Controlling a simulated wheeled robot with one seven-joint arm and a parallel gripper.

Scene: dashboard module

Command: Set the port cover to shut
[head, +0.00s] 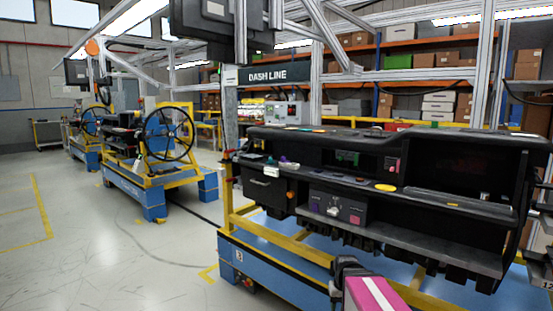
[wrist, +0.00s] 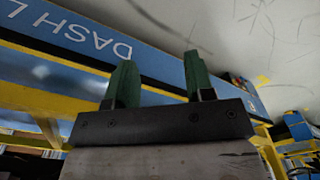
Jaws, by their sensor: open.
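The black dashboard module (head: 450,206) lies on a yellow and blue stand at the right of the head view. Its front has a dark drawer-like panel (head: 264,186) at the left and a grey unit (head: 337,207) with purple patches and a pale knob in the middle.
The blue and yellow stand (head: 285,270) spans below the module. My pink and white arm part shows at the bottom, in front of it. Another blue cart (head: 148,190) with a wheel stands at left. The floor (head: 110,260) at the lower left is mostly clear.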

